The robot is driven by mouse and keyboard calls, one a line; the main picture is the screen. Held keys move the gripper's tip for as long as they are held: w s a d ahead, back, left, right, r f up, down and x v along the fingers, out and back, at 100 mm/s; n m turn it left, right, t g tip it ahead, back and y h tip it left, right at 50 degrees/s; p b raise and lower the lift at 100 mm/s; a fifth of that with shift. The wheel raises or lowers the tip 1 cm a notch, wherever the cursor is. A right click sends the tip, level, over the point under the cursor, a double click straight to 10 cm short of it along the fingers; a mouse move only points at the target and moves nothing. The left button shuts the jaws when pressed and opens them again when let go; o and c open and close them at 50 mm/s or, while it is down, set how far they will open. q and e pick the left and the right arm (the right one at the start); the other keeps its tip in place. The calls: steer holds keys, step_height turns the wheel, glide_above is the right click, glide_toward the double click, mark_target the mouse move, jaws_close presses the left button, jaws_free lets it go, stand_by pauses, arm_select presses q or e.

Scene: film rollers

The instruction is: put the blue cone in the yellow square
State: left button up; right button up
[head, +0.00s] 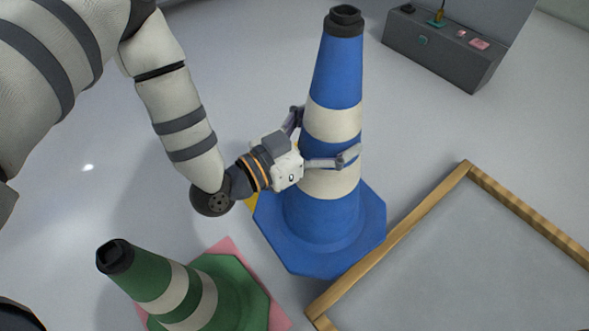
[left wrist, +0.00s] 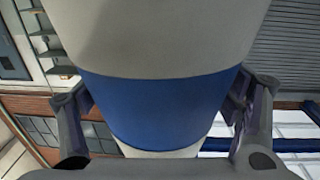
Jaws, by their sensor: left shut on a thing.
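The blue cone (head: 325,222), with white bands and a dark top, stands roughly upright in the middle of the head view. My left gripper (head: 323,134) is shut on its banded middle part, with a finger on either side. In the left wrist view the cone's blue band (left wrist: 155,108) fills the space between the fingers (left wrist: 165,125). A small piece of the yellow square (head: 251,201) shows at the left edge of the cone's base; the rest is hidden. I cannot tell whether the base touches the floor. My right gripper is not in view.
A green cone (head: 237,285) with white bands is at the lower left, on a pink square (head: 277,312). A wooden frame (head: 400,236) lies close to the right of the blue cone. A grey box (head: 440,52) with small items stands at the back right.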

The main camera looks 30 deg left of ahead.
arm_select(q)
steer(key=w+a+f+n+y, duration=0.1)
steer(key=f+y, duration=0.1)
steer(key=w+a+f+n+t+y, duration=0.1)
steer(key=w+n+y, duration=0.1)
steer(key=y, duration=0.1)
steer(key=w+a+f+n+y, duration=0.1)
steer(key=w+f+n+y, duration=0.1)
steer(key=y, duration=0.1)
steer(key=shift+a+f+t, duration=0.25)
steer(key=shift+f+t, duration=0.05)
steer(key=shift+f, duration=0.05)
steer(key=shift+w+a+f, duration=0.15)
steer(key=shift+a+f, duration=0.1)
steer(key=shift+a, duration=0.05)
steer(key=w+a+f+b, duration=0.8)
steer(key=a+f+b, duration=0.2)
steer(key=f, duration=0.3)
steer(key=shift+a, duration=0.7)
steer(key=o, duration=1.9)
steer(key=shift+s, duration=0.15)
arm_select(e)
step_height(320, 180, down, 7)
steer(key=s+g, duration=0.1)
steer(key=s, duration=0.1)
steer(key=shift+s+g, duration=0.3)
arm_select(q)
steer(key=shift+s, duration=0.1)
